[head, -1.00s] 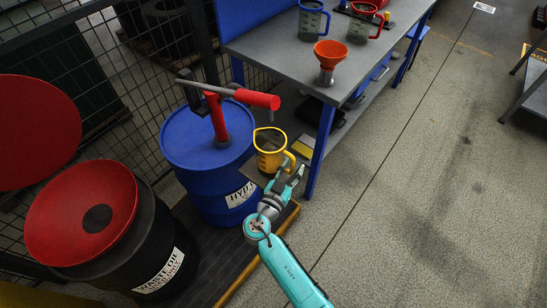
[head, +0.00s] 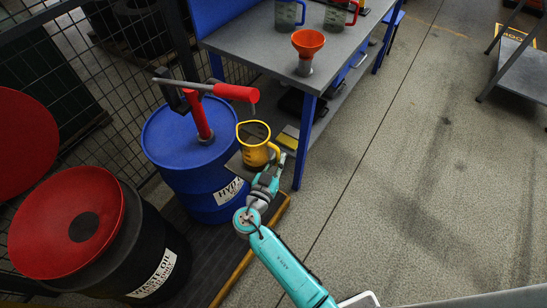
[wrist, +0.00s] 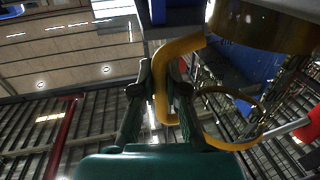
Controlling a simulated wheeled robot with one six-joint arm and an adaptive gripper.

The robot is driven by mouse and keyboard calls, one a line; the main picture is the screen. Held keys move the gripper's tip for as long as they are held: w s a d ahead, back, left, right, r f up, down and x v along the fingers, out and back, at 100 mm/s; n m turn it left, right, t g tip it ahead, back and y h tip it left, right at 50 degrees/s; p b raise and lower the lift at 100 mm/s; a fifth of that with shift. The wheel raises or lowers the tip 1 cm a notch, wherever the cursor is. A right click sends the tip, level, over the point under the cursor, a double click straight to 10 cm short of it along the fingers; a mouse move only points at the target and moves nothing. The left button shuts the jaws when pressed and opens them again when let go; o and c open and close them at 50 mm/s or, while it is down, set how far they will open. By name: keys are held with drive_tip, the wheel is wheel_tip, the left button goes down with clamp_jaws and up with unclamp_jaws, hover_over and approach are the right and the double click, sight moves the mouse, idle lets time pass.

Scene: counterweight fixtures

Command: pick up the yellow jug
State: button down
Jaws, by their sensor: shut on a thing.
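The yellow jug (head: 256,150) is upright in the head view, in front of the blue drum on a small grey shelf or plate (head: 240,168). I cannot tell whether it touches that plate. My gripper (head: 272,171) is at the jug's right side, on its handle. In the wrist view, my gripper's fingers (wrist: 162,92) are on either side of the yellow handle (wrist: 160,75), shut on it. The jug's yellow rim (wrist: 240,140) and part of its body show at the right. The exact contact of the fingertips is partly hidden.
A blue drum (head: 175,140) with a red hand pump (head: 235,92) stands just left of the jug. A blue-legged workbench (head: 260,50) with an orange funnel (head: 307,45) is behind and right. A black waste oil drum (head: 150,235) stands at the left.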

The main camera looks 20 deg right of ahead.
drive_tip(key=shift+r, duration=4.8)
